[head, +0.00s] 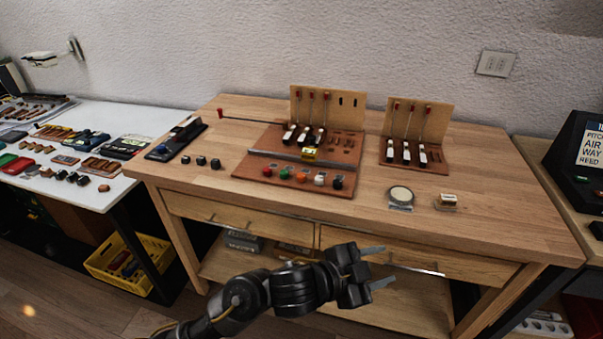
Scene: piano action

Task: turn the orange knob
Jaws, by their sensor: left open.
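The orange knob (302,177) sits in a row of small coloured knobs along the front of a reddish-brown board (250,169) on the wooden workbench (475,215). My left gripper (378,266) is open and empty. It is in front of the bench's front edge, below and to the right of the orange knob in the picture, and well apart from it. My right gripper is not in view.
Upright wooden panels with piano action parts stand behind the knobs (325,105) and to the right (415,118). A round-topped piece (401,195) and a small block (447,200) lie near the right front. A white side table (60,195) stands left.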

